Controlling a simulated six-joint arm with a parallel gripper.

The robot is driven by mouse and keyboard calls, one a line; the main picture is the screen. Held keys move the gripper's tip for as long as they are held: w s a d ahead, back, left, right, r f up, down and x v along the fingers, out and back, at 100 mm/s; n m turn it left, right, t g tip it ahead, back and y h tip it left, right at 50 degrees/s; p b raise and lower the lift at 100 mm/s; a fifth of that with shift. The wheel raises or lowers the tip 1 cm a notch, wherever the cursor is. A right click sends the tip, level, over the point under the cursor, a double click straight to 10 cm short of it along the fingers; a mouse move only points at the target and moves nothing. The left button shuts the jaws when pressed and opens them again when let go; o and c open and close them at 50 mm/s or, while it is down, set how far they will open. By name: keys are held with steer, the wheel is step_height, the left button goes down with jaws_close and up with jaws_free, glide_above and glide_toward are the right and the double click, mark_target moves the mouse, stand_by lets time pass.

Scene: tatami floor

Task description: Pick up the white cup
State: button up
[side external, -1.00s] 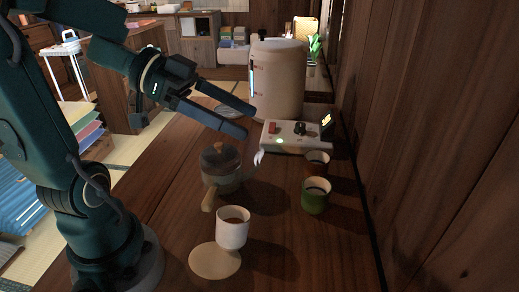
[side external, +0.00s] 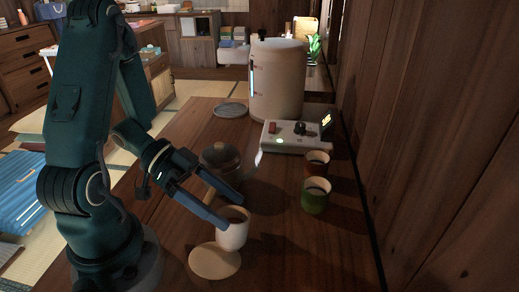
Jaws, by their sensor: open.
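The white cup (side external: 232,236) stands upright on the wooden table, beside a round pale coaster (side external: 214,263) that lies in front of it and to its left. My gripper (side external: 226,210) is open, with its two dark fingers apart and pointing down to the right at the cup. One finger ends at the left side of the cup near its rim. The other reaches behind the rim. I cannot tell whether either finger touches the cup.
A teapot (side external: 220,158) stands just behind my gripper, partly hidden by it. A brown cup (side external: 316,162) and a green cup (side external: 315,196) stand at the right. A control box (side external: 292,138) and a large beige canister (side external: 278,85) are farther back. A wooden wall bounds the right side.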

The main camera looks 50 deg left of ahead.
mark_target(247, 225)
steer(key=shift+f, duration=0.65)
steer(key=shift+d+f, duration=0.15)
steer(key=shift+x, duration=2.4)
steer(key=shift+w, duration=0.1)
jaws_close()
steer(key=shift+r, duration=0.25)
